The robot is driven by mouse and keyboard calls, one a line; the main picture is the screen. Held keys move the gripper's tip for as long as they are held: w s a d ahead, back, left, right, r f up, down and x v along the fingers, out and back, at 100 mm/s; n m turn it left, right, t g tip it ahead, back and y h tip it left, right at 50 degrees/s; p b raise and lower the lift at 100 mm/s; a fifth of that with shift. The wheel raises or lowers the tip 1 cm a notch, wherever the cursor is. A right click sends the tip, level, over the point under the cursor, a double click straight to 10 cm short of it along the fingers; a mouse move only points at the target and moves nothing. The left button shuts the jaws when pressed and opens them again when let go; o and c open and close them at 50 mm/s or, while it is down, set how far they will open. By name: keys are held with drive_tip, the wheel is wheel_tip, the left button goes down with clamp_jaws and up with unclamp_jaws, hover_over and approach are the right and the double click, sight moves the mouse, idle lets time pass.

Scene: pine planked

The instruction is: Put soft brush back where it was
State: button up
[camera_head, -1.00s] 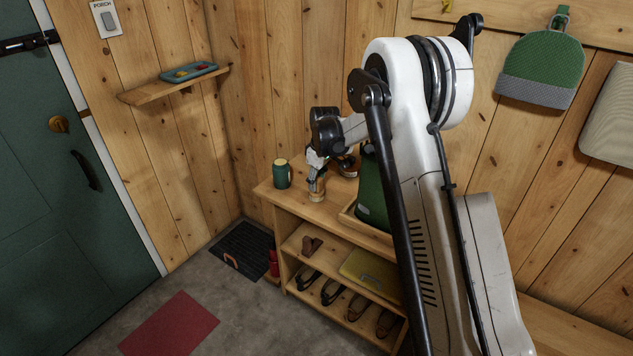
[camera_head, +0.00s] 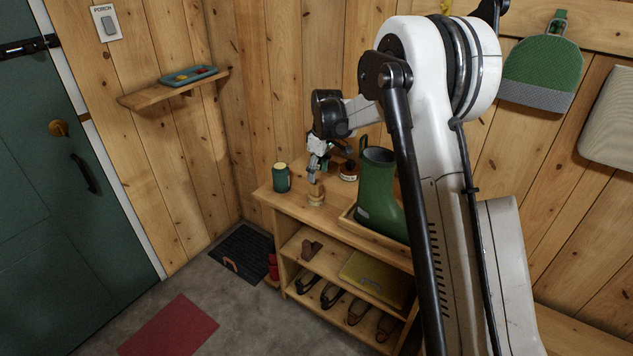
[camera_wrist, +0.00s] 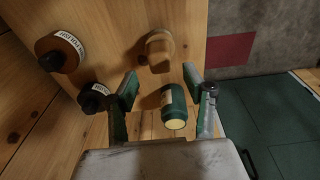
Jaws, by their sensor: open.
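A light wooden brush (camera_head: 316,194) stands on the top of the shoe bench, near its front left part. It also shows in the wrist view (camera_wrist: 160,50), just past the fingertips. I take it for the soft brush; its bristles are not clear. My gripper (camera_head: 313,178) is just above the brush. In the wrist view my gripper (camera_wrist: 160,80) has its two fingers wide apart with nothing held between them. A small brown object (camera_head: 311,247), perhaps another brush, is on the middle shelf.
A green jar with a pale lid (camera_head: 281,177) stands left of the brush. A round polish container (camera_head: 348,171) stands behind it to the right; two labelled containers show in the wrist view (camera_wrist: 60,52). A green boot (camera_head: 378,190) stands in a wooden tray (camera_head: 352,226) to the right.

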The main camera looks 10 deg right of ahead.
drive_tip(key=s+r+m+t, duration=0.1)
drive_tip(key=s+r, duration=0.4)
drive_tip(key=r, duration=0.2)
drive_tip(key=s+r+m, duration=0.1)
drive_tip(key=s+r, duration=0.3)
drive_tip(key=r, duration=0.4)
drive_tip(key=s+r+m+t, duration=0.2)
drive_tip(key=s+r, duration=0.4)
drive_tip(key=s, duration=0.7)
drive_tip(key=s+f+m+t, duration=0.1)
drive_tip(key=s+f+m, duration=0.1)
drive_tip(key=s, duration=0.9)
drive_tip(key=s+f+m+t, duration=0.1)
drive_tip(key=s+f+m, duration=0.1)
drive_tip(key=s, duration=1)
drive_tip(key=shift+a+f+m+t+h, duration=0.25)
drive_tip(key=shift+m+t+h, duration=0.05)
drive_tip(key=shift+t+h, duration=0.1)
